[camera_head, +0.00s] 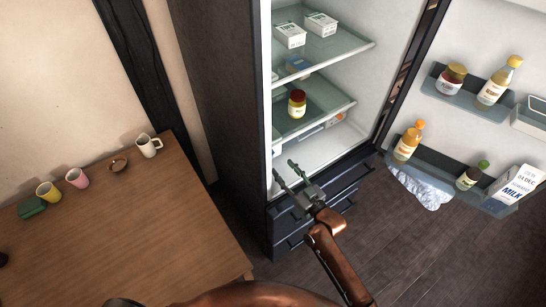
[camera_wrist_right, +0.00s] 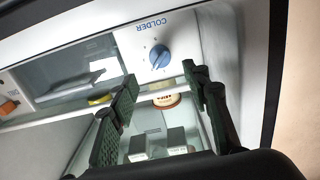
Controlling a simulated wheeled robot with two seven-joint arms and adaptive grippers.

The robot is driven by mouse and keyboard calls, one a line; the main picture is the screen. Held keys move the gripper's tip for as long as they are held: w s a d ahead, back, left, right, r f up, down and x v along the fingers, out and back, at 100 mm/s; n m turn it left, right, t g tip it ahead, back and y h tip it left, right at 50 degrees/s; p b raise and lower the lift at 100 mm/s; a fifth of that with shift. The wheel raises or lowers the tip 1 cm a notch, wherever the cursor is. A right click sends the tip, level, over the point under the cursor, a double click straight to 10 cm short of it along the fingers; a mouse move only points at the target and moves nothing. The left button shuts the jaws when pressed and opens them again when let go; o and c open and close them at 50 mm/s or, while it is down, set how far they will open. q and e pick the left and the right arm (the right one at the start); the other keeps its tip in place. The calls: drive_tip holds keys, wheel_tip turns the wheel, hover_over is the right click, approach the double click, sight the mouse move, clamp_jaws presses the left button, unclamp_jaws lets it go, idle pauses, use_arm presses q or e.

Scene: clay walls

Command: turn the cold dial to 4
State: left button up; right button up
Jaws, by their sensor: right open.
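The cold dial (camera_wrist_right: 160,57) is a blue knob on a white panel marked "COLDER", upside down in the right wrist view. Small marks surround it, but I cannot read the numbers or its setting. My right gripper (camera_wrist_right: 160,78) is open and empty, its dark fingers pointing toward the dial and apart from it in the picture. In the head view my right gripper (camera_head: 284,170) is at the front of the open fridge (camera_head: 345,140), near the low shelf. The dial does not show in the head view. My left gripper is not in view.
Fridge shelves hold white tubs (camera_head: 290,36) and a red-lidded jar (camera_head: 297,103). The open door at right has racks with bottles (camera_head: 407,141) and a milk carton (camera_head: 518,184). A wooden table (camera_head: 120,225) with several cups stands at left.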

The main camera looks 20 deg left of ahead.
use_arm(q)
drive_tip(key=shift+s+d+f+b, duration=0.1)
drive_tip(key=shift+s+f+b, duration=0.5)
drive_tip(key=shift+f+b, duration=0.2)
use_arm(e)
drive_tip(key=x, duration=0.7)
drive_tip(key=shift+w+a, duration=0.2)
drive_tip(key=shift+a, duration=0.1)
drive_tip(key=c, duration=1.1)
